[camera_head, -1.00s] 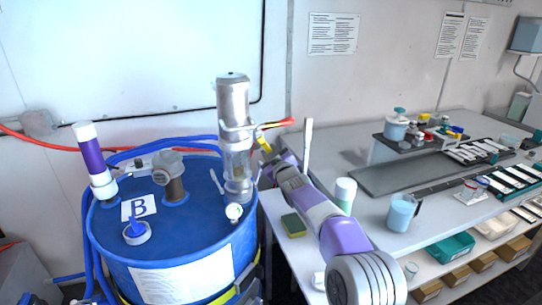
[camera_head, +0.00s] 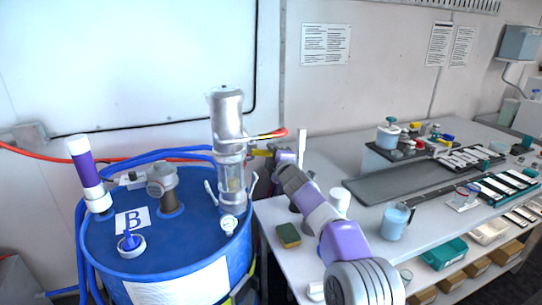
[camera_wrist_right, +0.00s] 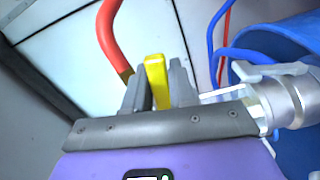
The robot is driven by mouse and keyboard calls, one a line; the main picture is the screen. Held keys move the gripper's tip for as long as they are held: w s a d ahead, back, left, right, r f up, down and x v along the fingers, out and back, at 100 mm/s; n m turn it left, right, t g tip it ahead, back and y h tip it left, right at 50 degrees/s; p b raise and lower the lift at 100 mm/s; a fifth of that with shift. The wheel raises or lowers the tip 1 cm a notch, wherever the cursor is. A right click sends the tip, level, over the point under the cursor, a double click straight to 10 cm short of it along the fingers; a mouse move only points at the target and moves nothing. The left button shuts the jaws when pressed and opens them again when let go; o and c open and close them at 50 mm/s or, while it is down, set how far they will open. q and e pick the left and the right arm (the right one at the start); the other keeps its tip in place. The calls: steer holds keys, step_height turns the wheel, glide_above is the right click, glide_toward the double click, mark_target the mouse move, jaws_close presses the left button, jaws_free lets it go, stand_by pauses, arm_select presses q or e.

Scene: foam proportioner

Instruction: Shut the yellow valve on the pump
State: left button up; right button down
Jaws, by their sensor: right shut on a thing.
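The pump (camera_head: 229,150) is a metal and clear cylinder standing upright on the blue drum (camera_head: 165,262). The yellow valve handle (camera_head: 262,153) shows at the pump's right side, just below the red hose end. In the right wrist view the yellow handle (camera_wrist_right: 156,80) stands between the two grey fingers of my right gripper (camera_wrist_right: 158,88). The right gripper (camera_head: 272,152) is shut on this handle. The pump's metal fitting (camera_wrist_right: 290,98) is at the right of that view. The valve body is mostly hidden behind my gripper. My left gripper is not in view.
A red hose (camera_wrist_right: 112,40) curves up close to the fingers. On the drum are a purple-and-white tube (camera_head: 88,172) and a grey-capped fitting (camera_head: 163,182). The bench (camera_head: 330,160) at right holds a sponge (camera_head: 288,235), a blue jug (camera_head: 395,222) and trays.

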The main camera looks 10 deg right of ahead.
steer(key=shift+r+n, duration=0.2)
steer(key=shift+n, duration=0.3)
steer(key=c, duration=1.3)
jaws_free()
steer(key=shift+s, duration=0.1)
steer(key=s+b, duration=0.3)
steer(key=s, duration=0.4)
steer(key=shift+s+d+b, duration=0.2)
steer(key=shift+d+b, duration=0.1)
steer(key=shift+d, duration=0.1)
steer(key=shift+c, duration=0.5)
